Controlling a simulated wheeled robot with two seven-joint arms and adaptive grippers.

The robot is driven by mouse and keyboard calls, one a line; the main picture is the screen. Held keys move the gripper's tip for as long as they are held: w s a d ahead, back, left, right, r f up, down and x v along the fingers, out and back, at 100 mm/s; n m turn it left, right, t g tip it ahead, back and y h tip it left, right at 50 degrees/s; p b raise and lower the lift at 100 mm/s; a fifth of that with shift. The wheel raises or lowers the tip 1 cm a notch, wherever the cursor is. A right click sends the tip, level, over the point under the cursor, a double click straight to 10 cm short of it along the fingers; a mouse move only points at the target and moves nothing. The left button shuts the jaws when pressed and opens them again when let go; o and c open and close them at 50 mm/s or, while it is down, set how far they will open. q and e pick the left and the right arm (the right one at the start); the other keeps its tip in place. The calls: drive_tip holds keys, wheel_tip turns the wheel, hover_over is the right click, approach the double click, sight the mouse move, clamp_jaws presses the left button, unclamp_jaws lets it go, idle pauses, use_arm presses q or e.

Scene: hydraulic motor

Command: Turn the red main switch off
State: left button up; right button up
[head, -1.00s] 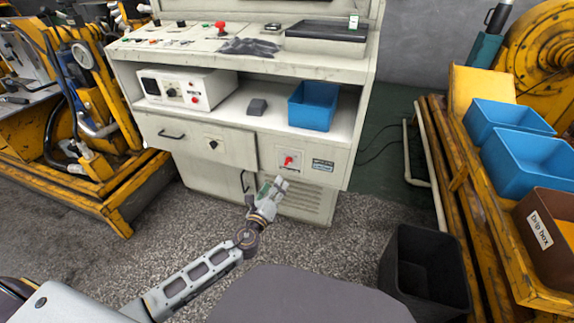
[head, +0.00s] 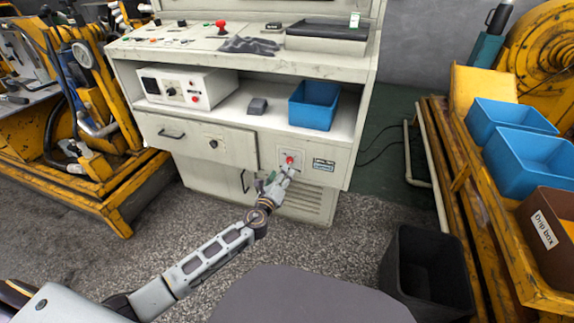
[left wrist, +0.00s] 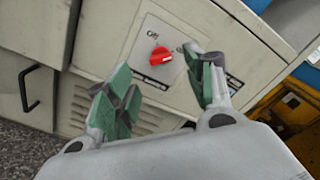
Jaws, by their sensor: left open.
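The red main switch (head: 290,159) is a rotary knob on a light square plate on the front of the cream control cabinet (head: 221,174), right of the drawer. My left gripper (head: 280,179) is just below and in front of the switch. In the left wrist view my left gripper (left wrist: 161,76) is open and empty, its green-padded fingers spread to either side of the knob, which appears beyond them. In the head view the gripper hides the plate's lower part. My right gripper is not in view.
A blue bin (head: 314,106) and a white instrument box (head: 187,88) stand on the cabinet shelf. A black bin (head: 427,272) stands on the floor at right. A yellow rack (head: 499,230) holds more bins. The floor before the cabinet is clear.

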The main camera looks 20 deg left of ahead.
sight(289, 161)
use_arm(q)
drive_tip(key=w+b, duration=0.1)
drive_tip(key=w, duration=0.6)
drive_tip(key=shift+d+b, duration=0.15)
drive_tip(key=shift+b, duration=0.15)
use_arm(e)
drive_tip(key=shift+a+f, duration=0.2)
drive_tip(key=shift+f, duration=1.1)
use_arm(q)
drive_tip(key=shift+w, duration=0.1)
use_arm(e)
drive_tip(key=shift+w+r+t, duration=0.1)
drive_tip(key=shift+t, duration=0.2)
use_arm(q)
drive_tip(key=shift+c, duration=1.2)
drive_tip(key=c, duration=0.8)
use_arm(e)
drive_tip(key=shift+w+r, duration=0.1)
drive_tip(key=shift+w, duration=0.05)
